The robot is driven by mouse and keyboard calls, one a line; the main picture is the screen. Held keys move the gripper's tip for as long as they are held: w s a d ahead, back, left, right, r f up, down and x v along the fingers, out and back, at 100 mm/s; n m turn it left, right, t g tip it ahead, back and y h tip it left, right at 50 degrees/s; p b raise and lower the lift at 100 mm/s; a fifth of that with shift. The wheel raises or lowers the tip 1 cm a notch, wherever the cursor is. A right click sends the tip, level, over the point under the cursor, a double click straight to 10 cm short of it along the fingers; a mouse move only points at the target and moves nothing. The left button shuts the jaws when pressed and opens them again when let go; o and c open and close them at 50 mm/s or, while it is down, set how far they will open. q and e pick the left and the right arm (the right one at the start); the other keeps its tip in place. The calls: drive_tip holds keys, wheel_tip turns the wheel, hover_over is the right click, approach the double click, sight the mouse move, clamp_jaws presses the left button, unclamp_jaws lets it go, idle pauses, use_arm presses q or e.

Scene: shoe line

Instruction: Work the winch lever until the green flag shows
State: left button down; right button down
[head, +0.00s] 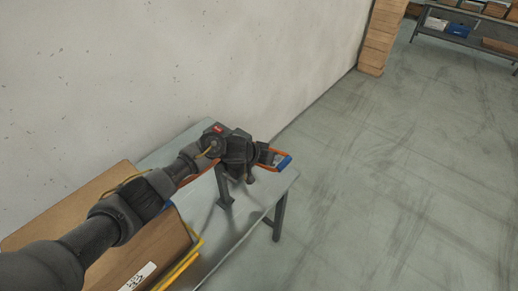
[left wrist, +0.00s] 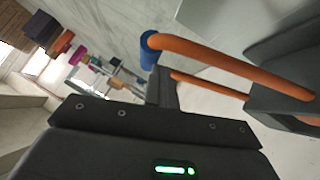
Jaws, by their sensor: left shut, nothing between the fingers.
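The winch stands on the grey table at the wall. Its orange lever (head: 268,168) shows beyond my gripper, with a blue grip (head: 284,162) at its right end. In the left wrist view the orange lever (left wrist: 235,65) runs from a dark housing at the right to the blue grip (left wrist: 149,50). A small red patch (head: 217,128) shows on the dark top of the winch; I see no green flag there. My left gripper (head: 264,156) is shut and empty beside the lever, close to the grip; contact cannot be told. It hides much of the winch. My right gripper is out of view.
A brown box (head: 95,210) is at the left under my arm, with a yellow edge (head: 178,268) beside it. The table's bare top (head: 235,215) lies in front. Stacked boxes (head: 378,40) and a shelf (head: 470,38) stand far off. The floor at the right is clear.

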use_arm(q)
drive_tip(key=v, duration=0.8)
drive_tip(key=shift+s+a+b, duration=0.2)
drive_tip(key=shift+a+b, duration=0.2)
drive_tip(key=shift+r, duration=0.2)
